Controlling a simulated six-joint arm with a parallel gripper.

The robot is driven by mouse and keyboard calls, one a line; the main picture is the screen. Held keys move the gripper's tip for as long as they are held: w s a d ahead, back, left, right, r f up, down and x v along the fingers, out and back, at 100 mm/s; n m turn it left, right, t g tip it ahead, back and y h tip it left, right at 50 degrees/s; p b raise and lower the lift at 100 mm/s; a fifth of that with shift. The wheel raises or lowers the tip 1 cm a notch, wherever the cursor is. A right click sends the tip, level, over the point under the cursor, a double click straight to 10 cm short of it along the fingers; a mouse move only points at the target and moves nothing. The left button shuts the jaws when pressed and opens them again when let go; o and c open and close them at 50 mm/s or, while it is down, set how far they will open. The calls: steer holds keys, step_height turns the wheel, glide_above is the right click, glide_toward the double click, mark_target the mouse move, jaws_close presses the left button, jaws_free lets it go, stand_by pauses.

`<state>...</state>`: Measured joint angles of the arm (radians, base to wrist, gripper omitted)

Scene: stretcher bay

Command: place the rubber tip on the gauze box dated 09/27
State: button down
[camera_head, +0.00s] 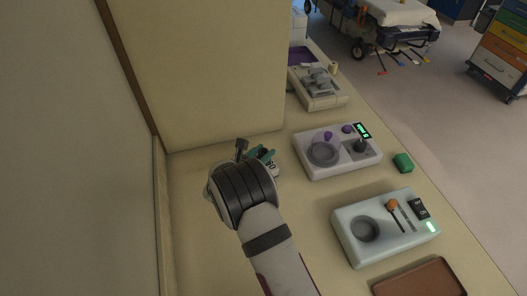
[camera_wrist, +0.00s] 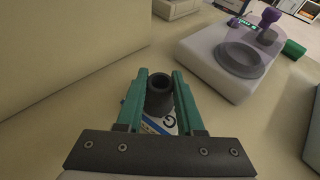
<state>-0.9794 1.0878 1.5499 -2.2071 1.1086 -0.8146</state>
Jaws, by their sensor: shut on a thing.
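My gripper (camera_wrist: 161,80) has green fingers, shut on the rubber tip (camera_wrist: 159,97), a dark grey hollow cylinder with its open end facing up. Below the tip in the wrist view is a white box with a blue stripe and a dark letter (camera_wrist: 166,124), likely a gauze box; no date is readable. I cannot tell whether the tip touches the box. In the head view my gripper (camera_head: 263,154) is beside the tan wall panel, and my wrist hides most of it. A bit of the white box (camera_head: 273,171) shows there; the tip is not clearly visible.
A white device with a round dish and purple knob (camera_head: 310,167) stands to the right. A green block (camera_head: 403,162) lies beyond it. Nearer are another white device (camera_head: 350,246) and a brown tray (camera_head: 420,281). The tan panel (camera_head: 215,75) bounds the counter behind.

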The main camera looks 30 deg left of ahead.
steer(key=c, duration=0.5)
jaws_free()
steer(key=shift+f, duration=0.1)
steer(key=shift+c, duration=0.2)
